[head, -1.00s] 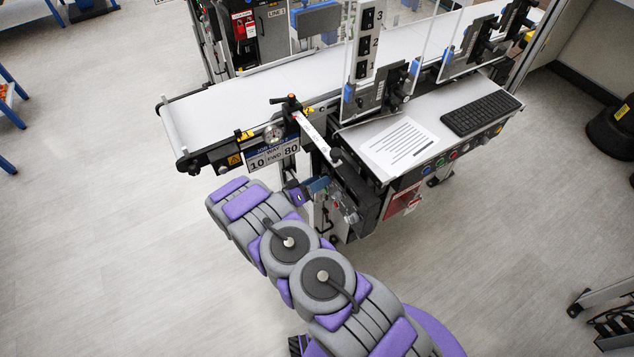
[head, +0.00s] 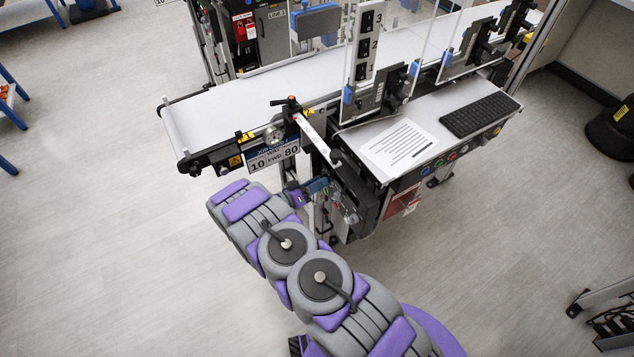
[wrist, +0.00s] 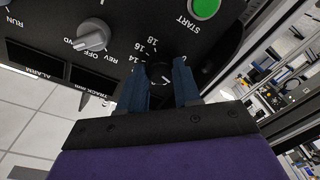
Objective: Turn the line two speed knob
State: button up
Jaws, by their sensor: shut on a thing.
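In the wrist view a black control panel (wrist: 125,20) fills the top. A dark speed knob (wrist: 160,73) with a white pointer mark sits on it beside printed scale numbers such as 14, 16 and 18. My gripper (wrist: 167,85) has its two blue fingers shut on the knob, one on each side. Whether this panel belongs to line two cannot be read here. In the head view my gripper (head: 312,187) is at the control box (head: 345,197) under the conveyor's near side; the knob itself is too small to make out there.
A grey selector knob (wrist: 92,34) marked REV, OFF and FWD and a green START button (wrist: 204,8) are close by on the panel. The conveyor belt (head: 240,110) and a shelf with a keyboard (head: 480,114) are above.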

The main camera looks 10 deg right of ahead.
jog(key=shift+f, duration=0.1)
jog(key=o, duration=1.1)
jog(key=shift+w, duration=0.1)
jog(key=shift+c, duration=0.2)
jog(key=p+v, duration=0.3)
jog(key=v, duration=1.4)
jog(key=shift+a, duration=0.3)
jog(key=shift+f, duration=0.15)
